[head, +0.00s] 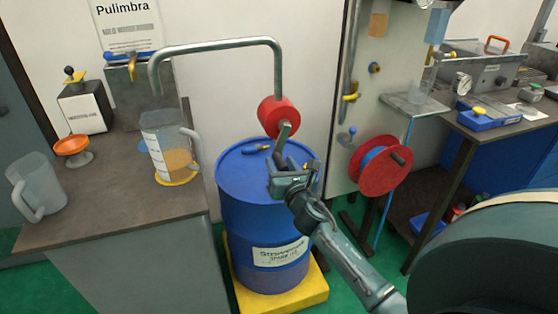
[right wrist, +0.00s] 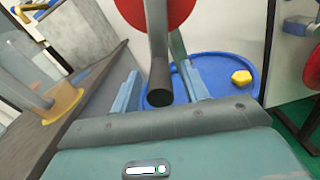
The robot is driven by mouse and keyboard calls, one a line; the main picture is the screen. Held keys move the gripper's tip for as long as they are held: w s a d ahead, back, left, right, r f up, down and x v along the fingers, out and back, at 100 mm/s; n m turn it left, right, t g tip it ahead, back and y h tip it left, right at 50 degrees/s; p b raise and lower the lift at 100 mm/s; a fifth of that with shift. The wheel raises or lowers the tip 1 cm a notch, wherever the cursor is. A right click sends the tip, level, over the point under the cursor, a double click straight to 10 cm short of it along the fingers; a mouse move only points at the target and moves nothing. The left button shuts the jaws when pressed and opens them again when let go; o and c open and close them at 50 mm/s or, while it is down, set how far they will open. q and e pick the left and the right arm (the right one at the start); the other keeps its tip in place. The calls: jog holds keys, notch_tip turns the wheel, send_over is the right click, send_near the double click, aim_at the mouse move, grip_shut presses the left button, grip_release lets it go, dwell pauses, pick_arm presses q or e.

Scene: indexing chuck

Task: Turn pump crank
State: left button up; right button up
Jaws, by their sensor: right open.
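The pump has a red round body (head: 279,117) on a bent grey pipe (head: 225,44) above the blue drum (head: 262,215). Its grey crank arm (head: 285,131) hangs down from the red body. My right gripper (head: 291,166) is open just below the pump, over the drum top. In the right wrist view, the dark crank handle (right wrist: 159,84) points toward the camera, between the two spread fingers of my right gripper (right wrist: 160,76). The red body also shows at the top (right wrist: 158,10). Gaps show on both sides of the handle. My left gripper is not in view.
A measuring jug (head: 168,145) with amber liquid stands on a yellow disc under the spout, on the left bench (head: 120,205). A red hose reel (head: 381,167) is on the panel right of the drum. A yellow cap (right wrist: 241,78) sits on the drum lid.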

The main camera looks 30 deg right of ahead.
jog(key=shift+x, duration=1.05)
grip_shut()
